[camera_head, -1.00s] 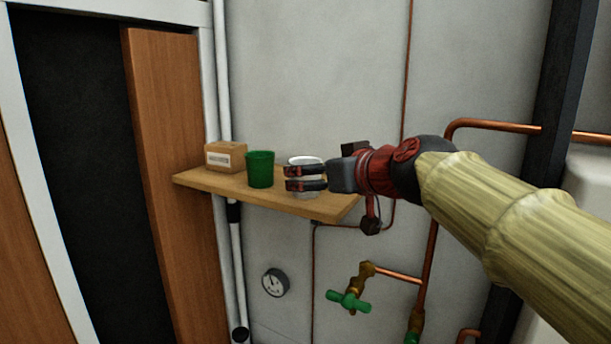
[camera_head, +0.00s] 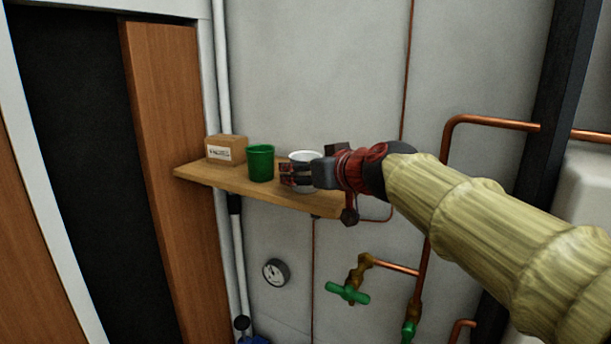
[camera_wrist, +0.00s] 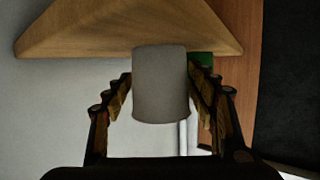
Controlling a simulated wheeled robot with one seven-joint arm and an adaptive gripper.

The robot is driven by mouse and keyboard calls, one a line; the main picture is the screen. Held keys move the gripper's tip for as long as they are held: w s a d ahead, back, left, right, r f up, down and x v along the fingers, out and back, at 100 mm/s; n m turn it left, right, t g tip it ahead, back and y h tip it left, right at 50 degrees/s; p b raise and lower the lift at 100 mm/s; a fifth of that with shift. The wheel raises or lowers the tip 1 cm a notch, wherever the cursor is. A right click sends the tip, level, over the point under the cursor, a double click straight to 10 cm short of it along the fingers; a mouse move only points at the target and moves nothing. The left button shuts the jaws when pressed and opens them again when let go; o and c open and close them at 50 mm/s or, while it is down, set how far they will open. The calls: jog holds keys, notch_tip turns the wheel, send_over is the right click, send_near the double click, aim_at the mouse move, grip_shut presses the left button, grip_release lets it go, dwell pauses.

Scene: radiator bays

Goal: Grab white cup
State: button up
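The white cup (camera_head: 305,157) stands upright near the right part of the wooden shelf, its rim showing above my fingers. My gripper (camera_head: 287,174) reaches in from the right with its fingers around the cup's sides. In the wrist view the cup (camera_wrist: 160,85) appears grey and fills the gap between the fingers of my gripper (camera_wrist: 160,72). The fingertips lean inward and appear to touch both sides of it. The cup's base seems to rest on the shelf; I see no clear gap under it.
The wooden shelf (camera_head: 225,189) also holds a green cup (camera_head: 260,164) just left of the white one and a cardboard box (camera_head: 226,149) at the left. A gauge (camera_head: 276,272), green-handled valve (camera_head: 347,293) and copper pipes are on the wall. The space above the shelf is clear.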

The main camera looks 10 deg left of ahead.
jog(key=c, duration=0.6)
jog(key=shift+c, duration=0.3)
jog(key=shift+r, duration=0.15)
